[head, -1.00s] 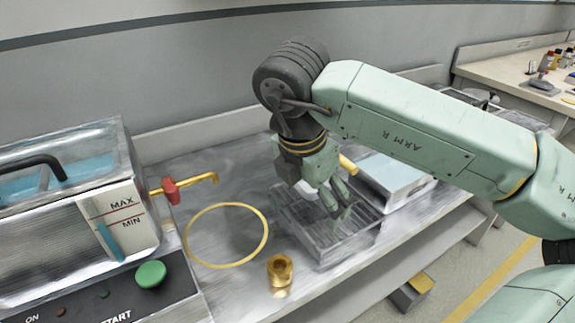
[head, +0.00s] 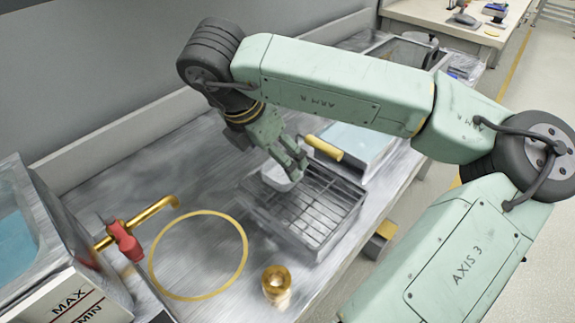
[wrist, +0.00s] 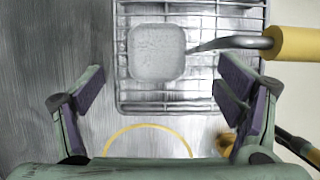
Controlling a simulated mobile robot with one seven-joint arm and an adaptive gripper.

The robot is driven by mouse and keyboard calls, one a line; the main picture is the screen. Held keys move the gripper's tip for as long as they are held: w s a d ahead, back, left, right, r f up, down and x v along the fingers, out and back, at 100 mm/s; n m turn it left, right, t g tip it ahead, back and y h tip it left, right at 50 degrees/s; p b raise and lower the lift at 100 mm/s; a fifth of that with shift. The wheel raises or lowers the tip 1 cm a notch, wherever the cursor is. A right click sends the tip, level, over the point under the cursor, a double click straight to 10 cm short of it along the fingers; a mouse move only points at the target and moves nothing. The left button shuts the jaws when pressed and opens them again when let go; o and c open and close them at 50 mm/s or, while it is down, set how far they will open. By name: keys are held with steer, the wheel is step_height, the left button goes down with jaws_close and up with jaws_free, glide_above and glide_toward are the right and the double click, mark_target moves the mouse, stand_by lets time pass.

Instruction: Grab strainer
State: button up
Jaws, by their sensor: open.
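The strainer (wrist: 157,53) has a pale square mesh basket and a yellow handle (wrist: 293,44) joined by a metal neck. In the wrist view it lies on the wire rack at top centre, its handle reaching right. My gripper (head: 297,166) is above the rack, close to the strainer. In the wrist view my gripper (wrist: 160,98) has its purple-padded fingers wide apart, with nothing between them.
The wire rack (head: 318,218) stands near the bench's front edge. A blue-topped tray (head: 355,140) is behind it. A yellow ring (head: 242,245) is marked on the bench, with a brass fitting (head: 276,283) beside it. A tank with a red-handled tap (head: 124,240) is at left.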

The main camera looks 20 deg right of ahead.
mark_target(282, 177)
steer(key=shift+p+x, duration=0.95)
steer(key=shift+x, duration=2.2)
steer(key=shift+w+d+r, duration=0.1)
steer(key=shift+w+r, duration=0.05)
steer(key=shift+c, duration=0.3)
steer(key=c, duration=1.4)
steer(key=shift+r, duration=0.1)
